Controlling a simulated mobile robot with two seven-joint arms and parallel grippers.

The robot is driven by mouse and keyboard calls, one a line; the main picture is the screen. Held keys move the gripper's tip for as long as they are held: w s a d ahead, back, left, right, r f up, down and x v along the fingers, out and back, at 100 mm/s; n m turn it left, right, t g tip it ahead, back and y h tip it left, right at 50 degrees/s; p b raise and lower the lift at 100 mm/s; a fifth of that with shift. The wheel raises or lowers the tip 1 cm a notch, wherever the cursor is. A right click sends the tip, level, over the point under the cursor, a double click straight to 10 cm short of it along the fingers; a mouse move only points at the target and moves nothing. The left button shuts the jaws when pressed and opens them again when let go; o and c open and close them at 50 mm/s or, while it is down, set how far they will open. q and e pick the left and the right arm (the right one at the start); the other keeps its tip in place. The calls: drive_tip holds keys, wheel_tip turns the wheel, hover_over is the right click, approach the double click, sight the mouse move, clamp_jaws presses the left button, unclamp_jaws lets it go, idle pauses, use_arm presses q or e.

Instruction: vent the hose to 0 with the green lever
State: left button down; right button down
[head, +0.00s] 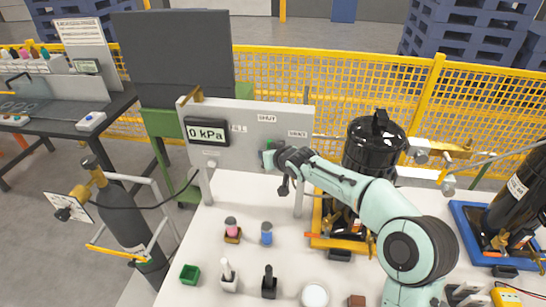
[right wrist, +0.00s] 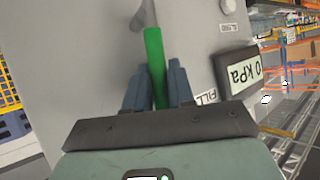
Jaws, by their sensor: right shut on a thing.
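The grey panel (head: 225,158) stands on the white table. Its display (head: 206,132) reads 0 kPa, and the display also shows in the right wrist view (right wrist: 240,72). Labels on the panel read FILL, SHUT (head: 267,118) and what looks like VENT (head: 298,133). The green lever (right wrist: 153,45) runs up between the fingers of my right gripper (right wrist: 158,78) in the right wrist view. The gripper is shut on it. In the head view my right gripper (head: 268,160) is at the panel and hides most of the lever, so its exact setting is unclear. My left gripper is not in view.
A black tank (head: 375,148) stands right of the panel, behind my right arm. Small bottles, a green box (head: 190,274) and a white round dish (head: 314,296) are on the table's front. A dark cylinder (head: 122,215) stands at the left. A yellow mesh fence (head: 340,80) runs behind.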

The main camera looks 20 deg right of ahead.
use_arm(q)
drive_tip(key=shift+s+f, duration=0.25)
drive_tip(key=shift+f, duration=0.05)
use_arm(e)
drive_tip(key=shift+w+a+n+g+h, duration=0.25)
drive_tip(key=shift+a+n+g+h, duration=0.05)
drive_tip(key=shift+a+g, duration=0.15)
drive_tip(key=c, duration=1.3)
unclamp_jaws()
drive_tip(key=shift+c, duration=0.2)
